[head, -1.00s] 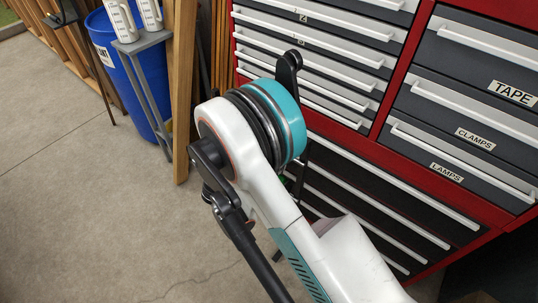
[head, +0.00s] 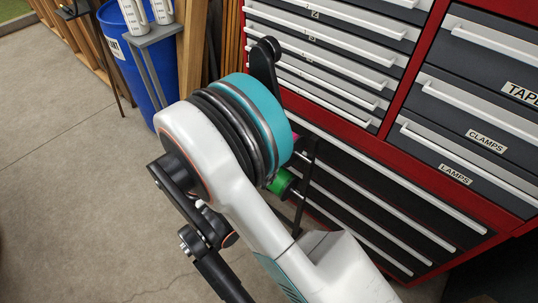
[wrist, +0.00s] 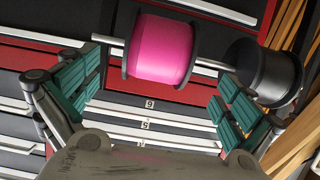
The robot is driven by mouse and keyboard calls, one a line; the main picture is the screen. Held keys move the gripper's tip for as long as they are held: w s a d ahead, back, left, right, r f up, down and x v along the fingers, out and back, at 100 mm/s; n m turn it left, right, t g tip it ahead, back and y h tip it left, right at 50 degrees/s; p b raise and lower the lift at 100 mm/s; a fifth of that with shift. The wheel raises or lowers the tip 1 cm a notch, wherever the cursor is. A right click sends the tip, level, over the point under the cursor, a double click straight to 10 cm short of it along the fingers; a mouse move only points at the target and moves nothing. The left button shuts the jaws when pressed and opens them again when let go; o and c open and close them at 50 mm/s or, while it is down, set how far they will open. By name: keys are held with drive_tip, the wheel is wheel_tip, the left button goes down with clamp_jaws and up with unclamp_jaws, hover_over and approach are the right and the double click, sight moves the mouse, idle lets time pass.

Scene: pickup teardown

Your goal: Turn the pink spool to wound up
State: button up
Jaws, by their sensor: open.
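The pink spool (wrist: 163,48) shows in the wrist view at top centre. It has dark flanges and sits on a metal rod (wrist: 208,63). My gripper (wrist: 156,78) is open, with one teal-padded finger to the left and one to the right. The spool lies beyond and between the fingertips, and I see no contact. In the head view my arm hides nearly all of the spool, and my gripper is out of sight.
A black spool (wrist: 263,72) is on the same rod, near the right finger. In the head view a green spool (head: 282,182) and a dark bracket (head: 306,165) stand before the red drawer cabinet (head: 402,120). A blue bin (head: 140,65) stands left. Floor at left is clear.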

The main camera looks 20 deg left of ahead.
drive_tip(key=shift+v, duration=1.5)
